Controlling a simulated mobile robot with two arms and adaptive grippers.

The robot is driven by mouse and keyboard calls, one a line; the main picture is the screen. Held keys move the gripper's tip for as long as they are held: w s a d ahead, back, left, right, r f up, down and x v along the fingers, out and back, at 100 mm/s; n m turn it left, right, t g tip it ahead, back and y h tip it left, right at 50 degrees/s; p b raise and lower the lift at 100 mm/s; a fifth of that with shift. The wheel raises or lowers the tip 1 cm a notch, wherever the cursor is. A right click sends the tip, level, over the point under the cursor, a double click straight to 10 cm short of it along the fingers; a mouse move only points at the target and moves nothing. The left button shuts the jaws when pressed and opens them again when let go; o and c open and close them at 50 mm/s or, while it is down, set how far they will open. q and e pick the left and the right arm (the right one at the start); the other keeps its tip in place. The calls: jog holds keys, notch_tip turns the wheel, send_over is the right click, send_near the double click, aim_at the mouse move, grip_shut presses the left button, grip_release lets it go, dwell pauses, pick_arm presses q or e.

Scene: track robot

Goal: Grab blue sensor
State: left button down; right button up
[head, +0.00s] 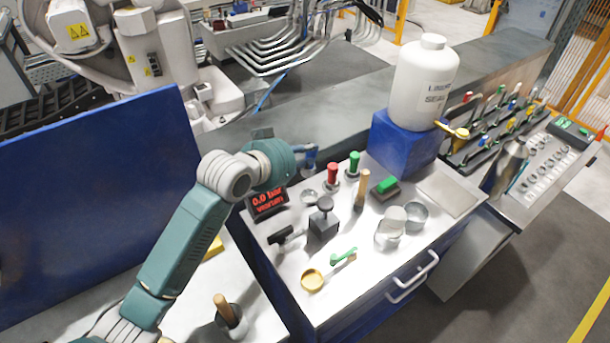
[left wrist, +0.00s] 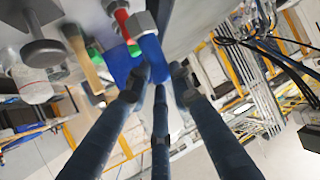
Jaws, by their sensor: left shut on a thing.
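The blue sensor (left wrist: 152,52) has a blue body with a grey hex-shaped part. In the left wrist view it sits between the fingertips of my left gripper (left wrist: 155,80), which is shut on it. In the head view my left gripper (head: 306,152) is at the back left of the white bench top, above the display, and the sensor is hard to tell from the dark blue fingers there. My right gripper is not in view.
Red (head: 332,173) and green (head: 354,162) sensors stand close to the right of my gripper. The display (head: 268,202) is just below it. A blue box (head: 404,143) bears a white bottle (head: 424,82). A large blue panel (head: 100,195) stands left.

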pick_arm(q)
notch_tip(320, 180, up, 10)
jog(key=b, duration=0.1)
jog(key=c, duration=0.5)
grip_release()
